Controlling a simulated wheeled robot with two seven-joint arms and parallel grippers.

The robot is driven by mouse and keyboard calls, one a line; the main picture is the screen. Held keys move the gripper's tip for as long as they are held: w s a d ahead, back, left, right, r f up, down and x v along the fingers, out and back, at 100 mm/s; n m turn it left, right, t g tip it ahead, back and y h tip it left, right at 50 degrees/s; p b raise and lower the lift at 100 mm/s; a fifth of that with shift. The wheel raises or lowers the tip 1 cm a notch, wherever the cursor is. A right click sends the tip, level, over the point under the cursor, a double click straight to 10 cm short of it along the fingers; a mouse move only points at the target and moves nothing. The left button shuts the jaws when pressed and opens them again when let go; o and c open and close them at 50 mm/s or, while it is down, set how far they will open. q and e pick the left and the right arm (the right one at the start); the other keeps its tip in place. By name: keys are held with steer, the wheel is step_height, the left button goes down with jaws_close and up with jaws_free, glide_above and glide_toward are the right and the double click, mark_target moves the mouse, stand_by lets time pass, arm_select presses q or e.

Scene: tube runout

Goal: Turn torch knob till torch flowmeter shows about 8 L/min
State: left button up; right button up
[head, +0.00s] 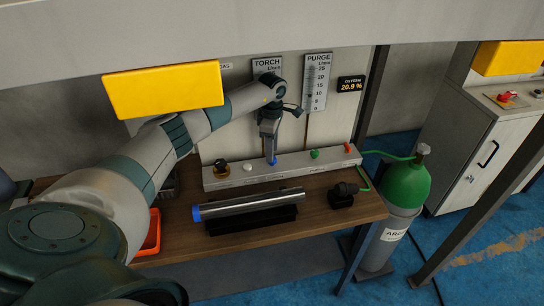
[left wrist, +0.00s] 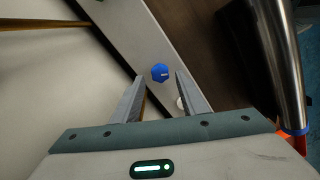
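The torch flowmeter (head: 267,65) is on the back panel; my left arm covers its lower part, so its reading is hidden. A blue knob (head: 272,161) sits on the white manifold bar (head: 290,168) below it; its label is not legible. My left gripper (head: 270,147) points down just above this knob. In the left wrist view the blue knob (left wrist: 160,73) shows a pale mark and lies between the tips of my open left gripper (left wrist: 159,80), with gaps on both sides. My right gripper is not in view.
The purge flowmeter (head: 317,82) and a 20.9 % display (head: 350,84) are to the right. White (head: 248,167), green (head: 314,154) and red (head: 347,147) knobs share the bar. A metal tube (head: 250,203) lies in front. A green-topped cylinder (head: 404,184) stands right of the bench.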

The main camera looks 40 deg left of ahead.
arm_select(q)
step_height(320, 180, down, 2)
steer(key=shift+f+b, duration=0.1)
steer(key=shift+b, duration=0.2)
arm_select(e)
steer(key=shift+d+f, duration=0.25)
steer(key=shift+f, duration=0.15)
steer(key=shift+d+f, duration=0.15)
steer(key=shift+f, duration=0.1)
arm_select(q)
jaws_close()
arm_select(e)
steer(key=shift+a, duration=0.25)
